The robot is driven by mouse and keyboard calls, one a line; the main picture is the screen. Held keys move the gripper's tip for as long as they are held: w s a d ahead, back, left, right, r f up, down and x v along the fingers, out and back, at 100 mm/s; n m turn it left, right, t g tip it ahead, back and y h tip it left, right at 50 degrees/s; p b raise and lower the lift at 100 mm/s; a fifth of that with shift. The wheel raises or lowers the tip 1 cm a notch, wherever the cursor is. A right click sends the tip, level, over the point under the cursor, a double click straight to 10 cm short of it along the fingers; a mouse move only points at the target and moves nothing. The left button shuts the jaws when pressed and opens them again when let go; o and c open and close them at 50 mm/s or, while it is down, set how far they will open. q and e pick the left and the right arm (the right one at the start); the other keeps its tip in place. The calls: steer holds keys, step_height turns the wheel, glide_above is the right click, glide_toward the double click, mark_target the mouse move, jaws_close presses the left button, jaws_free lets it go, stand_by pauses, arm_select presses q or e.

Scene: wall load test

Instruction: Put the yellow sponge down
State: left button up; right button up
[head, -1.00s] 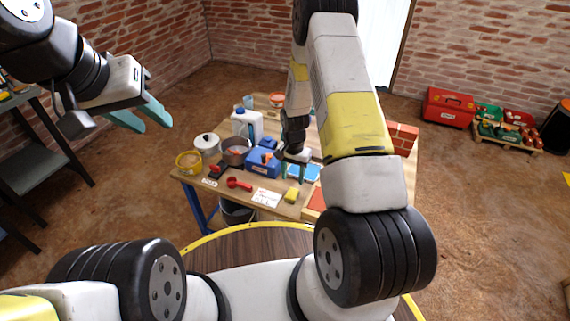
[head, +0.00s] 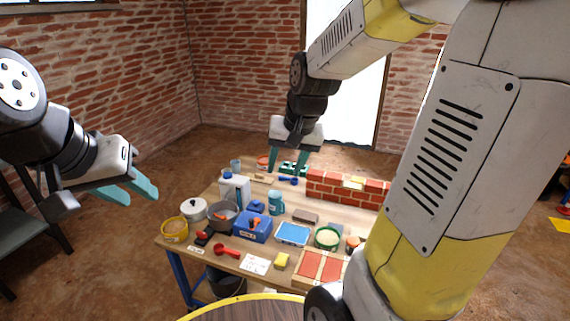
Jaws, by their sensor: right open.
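The yellow sponge (head: 281,260) lies on the front part of the wooden table (head: 222,262), between a white card with markings and a tray with red panels. No gripper touches it. My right gripper (head: 288,163) is open and empty, its teal fingers pointing down over the far part of the table, well away from the sponge. My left gripper (head: 131,194) is open and empty at the left, off the table's side.
A low brick wall (head: 335,187) with a yellowish piece on top stands at the table's back right. A blue toolbox (head: 252,229), grey pot (head: 222,214), blue tray (head: 293,234), red scoop (head: 226,250) and white card (head: 256,265) crowd the front. My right arm hides the table's right side.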

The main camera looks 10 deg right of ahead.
steer(key=s+r+n+t, duration=0.1)
steer(key=s+r, duration=0.2)
steer(key=s, duration=0.3)
steer(key=s+r+n+t, duration=0.1)
steer(key=s+r+n, duration=0.1)
steer(key=s+r, duration=0.2)
steer(key=s+a, duration=0.1)
steer(key=s, duration=0.2)
steer(key=shift+s+y, duration=0.3)
steer(key=shift+o, duration=0.3)
steer(key=shift+w, duration=0.15)
